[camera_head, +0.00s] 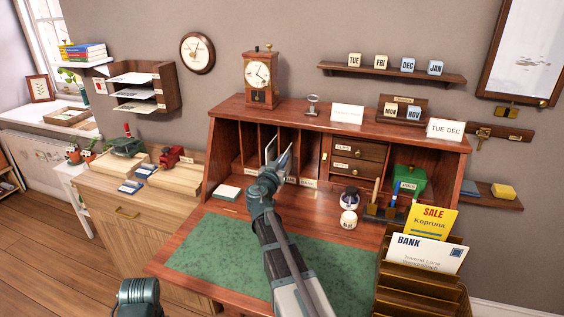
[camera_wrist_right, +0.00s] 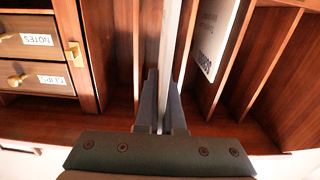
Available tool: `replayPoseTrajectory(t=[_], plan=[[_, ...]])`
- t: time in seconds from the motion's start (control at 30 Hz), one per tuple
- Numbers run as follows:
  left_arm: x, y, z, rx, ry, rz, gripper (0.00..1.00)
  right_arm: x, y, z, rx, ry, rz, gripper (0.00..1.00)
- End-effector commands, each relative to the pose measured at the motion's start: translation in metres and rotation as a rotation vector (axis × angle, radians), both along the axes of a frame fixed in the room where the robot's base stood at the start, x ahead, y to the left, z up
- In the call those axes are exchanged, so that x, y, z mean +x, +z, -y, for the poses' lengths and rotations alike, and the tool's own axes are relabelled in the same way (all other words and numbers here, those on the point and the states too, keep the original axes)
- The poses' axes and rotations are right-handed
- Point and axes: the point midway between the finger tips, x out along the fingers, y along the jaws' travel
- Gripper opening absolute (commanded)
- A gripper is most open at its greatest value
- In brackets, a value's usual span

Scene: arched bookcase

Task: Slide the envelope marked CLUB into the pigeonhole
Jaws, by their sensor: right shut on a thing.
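My right gripper (camera_head: 277,152) is at the upright pigeonholes (camera_head: 250,150) of the desk, left of the small drawers. In the right wrist view its fingers (camera_wrist_right: 162,95) are shut on a thin pale envelope (camera_wrist_right: 170,50), seen edge-on between wooden dividers. Its marking cannot be read from here, and how deep it sits is unclear. Another white envelope (camera_wrist_right: 217,40) with dark print stands in a neighbouring slot, with a divider between. A teal part of my left arm (camera_head: 138,293) shows at the bottom left; its fingers are out of view.
Drawers (camera_head: 358,158) stand right of the slots. A letter rack (camera_head: 420,275) at front right holds the BANK envelope (camera_head: 428,253) and a yellow SALE one (camera_head: 432,221). Jars (camera_head: 349,208) and a green box (camera_head: 408,182) stand at right. The green mat (camera_head: 220,250) is clear.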

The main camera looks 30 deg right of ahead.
Motion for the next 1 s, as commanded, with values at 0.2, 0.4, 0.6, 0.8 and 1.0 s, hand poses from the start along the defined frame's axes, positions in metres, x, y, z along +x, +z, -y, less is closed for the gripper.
replayPoseTrajectory(t=[0.2, 0.4, 0.6, 0.8, 1.0], plan=[[0.000, 0.000, 0.000, 0.000, 0.000, 0.000, 0.50, 0.004, 0.000, 0.004, 0.000, 0.000, 0.000, 0.00], [0.000, 0.000, 0.000, 0.000, 0.000, 0.000, 0.50, 0.007, 0.000, 0.008, 0.000, 0.001, 0.000, 0.00], [0.000, 0.000, 0.000, 0.000, 0.000, 0.000, 0.50, 0.010, 0.000, 0.011, 0.000, 0.001, 0.000, 0.00], [0.000, 0.000, 0.000, 0.000, 0.000, 0.000, 0.50, 0.013, 0.000, 0.015, 0.000, 0.001, 0.000, 0.00], [0.000, 0.000, 0.000, 0.000, 0.000, 0.000, 0.50, 0.016, 0.000, 0.019, 0.000, 0.000, 0.000, 0.00]])
